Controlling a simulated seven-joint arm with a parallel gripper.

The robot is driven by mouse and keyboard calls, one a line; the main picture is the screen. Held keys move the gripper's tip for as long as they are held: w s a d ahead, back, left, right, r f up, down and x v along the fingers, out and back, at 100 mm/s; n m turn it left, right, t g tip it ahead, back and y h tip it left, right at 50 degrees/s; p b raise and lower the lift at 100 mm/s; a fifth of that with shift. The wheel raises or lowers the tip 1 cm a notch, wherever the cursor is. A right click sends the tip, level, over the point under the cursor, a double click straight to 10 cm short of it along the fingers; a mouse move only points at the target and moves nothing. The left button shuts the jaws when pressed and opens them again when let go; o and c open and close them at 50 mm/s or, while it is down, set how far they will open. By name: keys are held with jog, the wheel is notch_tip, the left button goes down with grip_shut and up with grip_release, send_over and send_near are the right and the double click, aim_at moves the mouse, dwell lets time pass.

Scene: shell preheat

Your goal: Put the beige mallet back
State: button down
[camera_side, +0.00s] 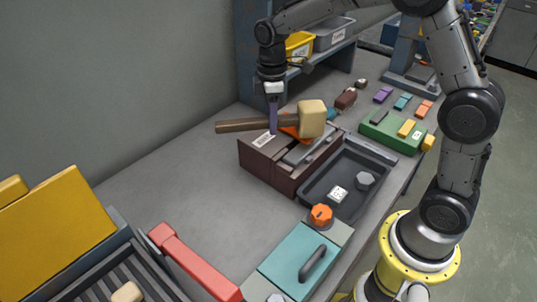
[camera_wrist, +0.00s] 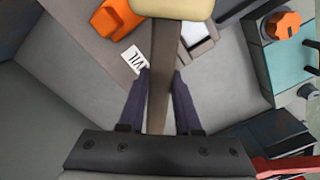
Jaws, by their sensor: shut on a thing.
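The beige mallet has a beige block head (camera_side: 312,118) and a dark brown handle (camera_side: 238,126). My gripper (camera_side: 273,128) points down and is shut on the handle, with the head to its right. In the wrist view the handle (camera_wrist: 162,70) runs between my two purple fingers (camera_wrist: 160,105), and part of the head (camera_wrist: 172,8) shows at the top edge. The mallet is level, at or just above a brown box (camera_side: 262,160) with a white label; I cannot tell whether it touches anything there.
An orange object (camera_wrist: 115,18) and a grey flat piece lie on the box. A black tray (camera_side: 345,205) holds a white die and a grey nut. A teal lidded box (camera_side: 300,262) with an orange knob (camera_side: 320,215) stands in front. The grey bench (camera_side: 170,195) is clear at left.

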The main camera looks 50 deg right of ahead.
jog(key=w+m, duration=0.2)
jog(key=m, duration=0.1)
jog(key=shift+w+a, duration=0.15)
jog(key=shift+w, duration=0.1)
jog(key=shift+w+r+m, duration=0.2)
jog(key=shift+w+m, duration=0.2)
jog(key=shift+m, duration=0.8)
jog(key=m, duration=0.3)
jog(key=shift+m, duration=0.4)
jog(key=m, duration=0.4)
jog(key=s+a+f+m, duration=0.4)
jog(key=s+a+m, duration=0.15)
jog(key=a, duration=0.45)
jog(key=s+a+f+m, duration=0.3)
jog(key=s+a+m, duration=0.25)
jog(key=a, duration=0.35)
jog(key=shift+n, duration=0.4)
jog(key=shift+s+f, duration=0.15)
jog(key=shift+f, duration=3.15)
jog(key=shift+f, duration=0.6)
jog(key=c, duration=0.5)
grip_release()
